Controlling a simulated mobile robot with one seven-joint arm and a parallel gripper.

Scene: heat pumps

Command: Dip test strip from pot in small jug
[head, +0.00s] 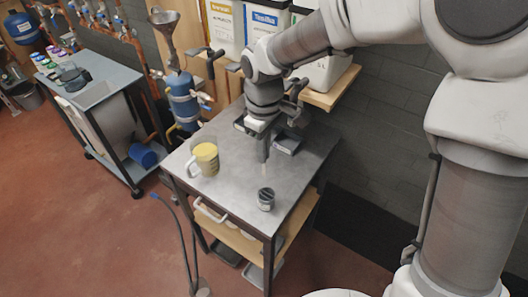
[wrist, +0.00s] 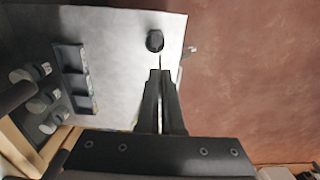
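The small jug (head: 205,160), whitish with a handle and yellow contents, stands on the left of the steel table. The dark pot (head: 266,200) stands upright near the table's front right; it also shows at the top of the wrist view (wrist: 155,41). My gripper (head: 263,160) points down above the table, between and behind the jug and the pot. In the wrist view its fingers (wrist: 160,74) are close together on a thin pale test strip (wrist: 160,61) that sticks out past the tips towards the pot. The jug is mostly hidden in the wrist view.
The steel table (head: 240,172) is bare around the pot. A dark compartment tray (wrist: 75,78) lies at its back edge. A shelf (head: 330,92) with large containers is behind my arm. A blue vessel with a funnel (head: 183,100) stands behind left, beside a workbench (head: 100,85).

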